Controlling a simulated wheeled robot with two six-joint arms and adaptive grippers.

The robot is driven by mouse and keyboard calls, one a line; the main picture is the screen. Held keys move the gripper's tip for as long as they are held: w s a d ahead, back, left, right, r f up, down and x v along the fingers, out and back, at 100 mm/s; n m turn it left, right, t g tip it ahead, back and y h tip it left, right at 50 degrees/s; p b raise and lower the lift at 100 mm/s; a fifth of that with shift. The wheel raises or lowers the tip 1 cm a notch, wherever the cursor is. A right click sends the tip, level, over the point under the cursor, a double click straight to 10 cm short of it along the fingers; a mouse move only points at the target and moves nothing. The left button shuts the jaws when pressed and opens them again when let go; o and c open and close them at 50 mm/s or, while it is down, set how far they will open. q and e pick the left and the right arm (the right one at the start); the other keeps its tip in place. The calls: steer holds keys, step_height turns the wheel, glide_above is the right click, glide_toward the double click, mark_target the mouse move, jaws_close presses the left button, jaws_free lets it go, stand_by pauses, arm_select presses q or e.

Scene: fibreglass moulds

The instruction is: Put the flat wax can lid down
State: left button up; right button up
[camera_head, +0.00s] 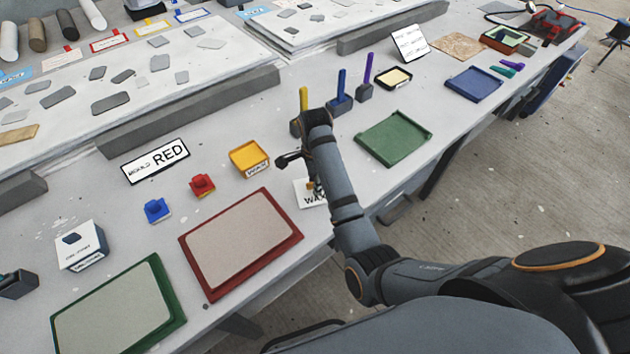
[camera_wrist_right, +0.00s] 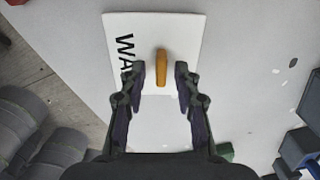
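The wax can lid (camera_head: 308,198) is a white square plate with black "WAX" lettering, lying flat on the table near its front edge. In the right wrist view the lid (camera_wrist_right: 180,35) has an upright orange handle (camera_wrist_right: 162,67). My right gripper (camera_wrist_right: 159,78) is open, its fingertips on either side of the handle with a gap on both sides. In the head view the right gripper (camera_head: 312,184) is over the lid, largely hidden by its own arm. The yellow wax can (camera_head: 250,157) stands open left of the lid.
A red-framed mould (camera_head: 297,238) lies left of the lid, and a green tray (camera_head: 395,138) lies right. Small red (camera_head: 202,186) and blue (camera_head: 157,210) containers and a "MOULD RED" sign (camera_head: 156,160) stand left. The table's front edge is close to the lid.

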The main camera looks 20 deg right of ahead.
steer(key=shift+r, duration=0.1)
step_height(320, 180, up, 3)
steer(key=shift+w+f, duration=0.1)
step_height(320, 180, up, 9)
steer(key=p, duration=0.8)
